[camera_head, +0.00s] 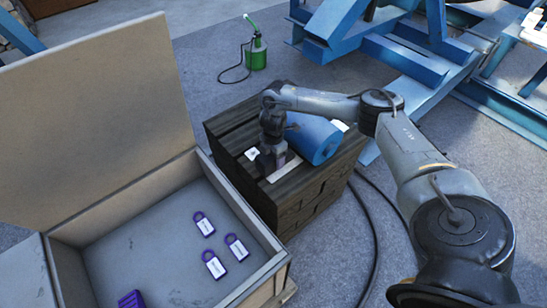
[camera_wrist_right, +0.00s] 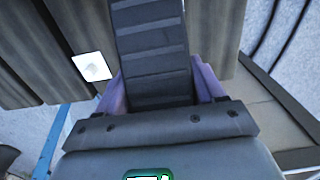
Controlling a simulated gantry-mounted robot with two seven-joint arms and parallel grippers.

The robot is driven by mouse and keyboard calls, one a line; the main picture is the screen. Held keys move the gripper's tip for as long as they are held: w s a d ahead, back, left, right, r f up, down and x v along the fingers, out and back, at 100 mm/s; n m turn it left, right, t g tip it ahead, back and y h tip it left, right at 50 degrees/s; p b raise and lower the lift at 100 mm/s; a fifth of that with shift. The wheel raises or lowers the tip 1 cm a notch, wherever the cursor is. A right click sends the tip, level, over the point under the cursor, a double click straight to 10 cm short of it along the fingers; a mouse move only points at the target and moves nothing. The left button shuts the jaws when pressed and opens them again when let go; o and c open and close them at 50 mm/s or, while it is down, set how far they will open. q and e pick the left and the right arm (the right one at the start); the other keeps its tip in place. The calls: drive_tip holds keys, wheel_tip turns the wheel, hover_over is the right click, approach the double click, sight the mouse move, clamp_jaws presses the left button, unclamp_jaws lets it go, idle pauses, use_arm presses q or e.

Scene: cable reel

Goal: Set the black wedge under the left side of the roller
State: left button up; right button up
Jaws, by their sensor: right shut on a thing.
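The blue roller (camera_head: 316,138) lies on the stack of dark wooden beams in the head view, partly behind my right arm. My right gripper (camera_head: 274,162) points down at the beams, just left of the roller's near end. In the right wrist view, the right gripper (camera_wrist_right: 155,92) is shut on the black wedge (camera_wrist_right: 152,48), a dark ribbed piece between the two purple fingers. The gripper hides most of the wedge in the head view, and I cannot tell whether the wedge touches the roller or the wood. My left gripper is not in view.
The dark wooden stack (camera_head: 305,205) also shows a white marker (camera_head: 252,153), seen too in the right wrist view (camera_wrist_right: 92,66). A green sprayer (camera_head: 256,52), blue steel frames (camera_head: 400,60) and a black cable (camera_head: 375,235) lie around.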

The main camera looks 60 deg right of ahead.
drive_tip(key=shift+d+f+b, duration=0.1)
drive_tip(key=shift+f+b, duration=1.8)
drive_tip(key=shift+s+d+r, duration=0.1)
drive_tip(key=shift+d, duration=0.2)
drive_tip(key=shift+s+d+p, duration=0.15)
drive_tip(key=shift+d+p, duration=0.15)
drive_tip(key=shift+p, duration=0.05)
drive_tip(key=shift+s+d, duration=0.2)
drive_tip(key=shift+d, duration=0.3)
drive_tip(key=shift+s+d, duration=0.15)
drive_tip(key=shift+d, duration=0.35)
drive_tip(key=o, duration=1.6)
